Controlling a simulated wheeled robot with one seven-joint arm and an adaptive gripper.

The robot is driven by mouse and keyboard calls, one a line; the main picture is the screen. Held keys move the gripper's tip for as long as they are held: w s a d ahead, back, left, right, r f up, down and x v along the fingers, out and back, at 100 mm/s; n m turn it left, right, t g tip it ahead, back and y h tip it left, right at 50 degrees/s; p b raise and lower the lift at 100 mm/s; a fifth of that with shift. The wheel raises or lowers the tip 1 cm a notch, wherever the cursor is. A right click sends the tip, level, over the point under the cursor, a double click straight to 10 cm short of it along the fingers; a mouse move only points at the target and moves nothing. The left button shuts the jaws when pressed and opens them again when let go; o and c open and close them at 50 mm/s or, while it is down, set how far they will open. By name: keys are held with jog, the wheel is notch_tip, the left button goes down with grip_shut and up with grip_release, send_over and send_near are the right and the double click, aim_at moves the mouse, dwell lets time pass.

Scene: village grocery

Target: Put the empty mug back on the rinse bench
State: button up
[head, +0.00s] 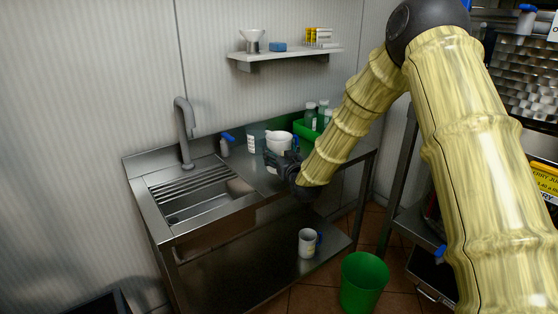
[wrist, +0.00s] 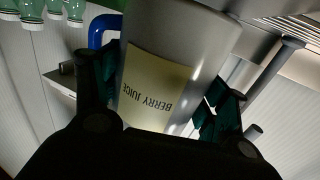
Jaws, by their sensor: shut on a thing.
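A white mug (head: 278,141) is between the fingers of my gripper (head: 284,162), over the right part of the steel rinse bench (head: 248,178). In the wrist view the mug (wrist: 200,40) is grey-white with a cream "BERRY JUICE" label and a blue handle (wrist: 103,28); it appears upside down there. The dark green finger pads (wrist: 210,118) close on its two sides. I cannot tell whether its base touches the bench, and its inside is hidden. A second white mug (head: 307,243) with a blue handle stands on the bench's lower shelf.
The sink (head: 200,195) with a drain rack and tap (head: 184,130) is at the bench's left. A green bin (head: 363,283) is on the floor.

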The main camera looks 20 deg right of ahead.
jog(key=shift+w, duration=0.25)
jog(key=shift+f, duration=1.75)
jog(key=shift+f, duration=0.1)
jog(key=o, duration=1.2)
jog(key=shift+s, duration=0.1)
